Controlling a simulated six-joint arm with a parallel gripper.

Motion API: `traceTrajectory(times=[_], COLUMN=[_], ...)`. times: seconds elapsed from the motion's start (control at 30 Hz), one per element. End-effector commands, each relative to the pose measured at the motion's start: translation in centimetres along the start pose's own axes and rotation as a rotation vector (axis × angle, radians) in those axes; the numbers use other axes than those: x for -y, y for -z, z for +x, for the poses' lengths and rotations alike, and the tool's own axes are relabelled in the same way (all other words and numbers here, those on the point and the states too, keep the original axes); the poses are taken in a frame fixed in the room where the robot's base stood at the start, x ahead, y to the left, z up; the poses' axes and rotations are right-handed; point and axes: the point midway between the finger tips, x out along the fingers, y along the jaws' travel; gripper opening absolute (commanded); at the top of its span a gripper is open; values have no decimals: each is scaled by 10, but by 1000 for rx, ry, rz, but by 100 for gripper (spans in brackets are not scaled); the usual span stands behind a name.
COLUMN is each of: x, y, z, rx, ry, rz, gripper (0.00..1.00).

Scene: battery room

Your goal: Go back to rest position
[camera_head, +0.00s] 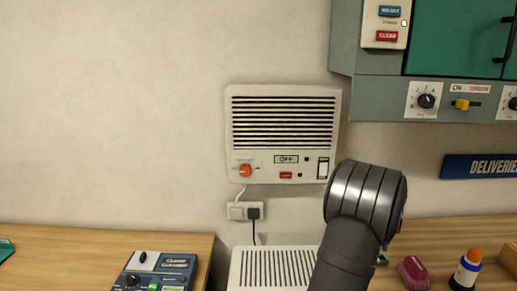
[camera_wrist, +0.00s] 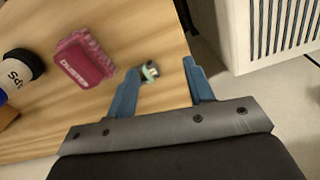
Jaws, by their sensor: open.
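My gripper (camera_wrist: 160,88) shows in the wrist view with its two blue fingers spread apart and nothing between them. It is above the edge of the wooden table (camera_wrist: 140,25). A small green and white item (camera_wrist: 150,71) lies on the table beyond the fingertips. In the head view my dark arm rises at the lower middle right, and the gripper itself is hidden there.
A dark red duster (camera_wrist: 84,58) and a bottle (camera_wrist: 20,68) stand left of my gripper. A white slatted unit (camera_wrist: 270,30) is close on the right. A wall heater (camera_head: 283,135) and a green cabinet (camera_head: 458,40) are behind my arm. A blue-grey device (camera_head: 155,272) sits at left.

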Motion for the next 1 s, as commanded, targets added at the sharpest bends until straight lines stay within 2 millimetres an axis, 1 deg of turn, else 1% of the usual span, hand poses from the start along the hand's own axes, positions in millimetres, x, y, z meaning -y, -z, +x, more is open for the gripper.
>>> traceTrajectory(times=[0.03,0.5,0.8,1.0], x=[11,103,163,203], y=[3,22,26,26], z=[0,6,9,11], rx=[0,0,0,0], ry=[0,-1,-1,-1], rz=[11,156,251,315], gripper=[48,48,48,48])
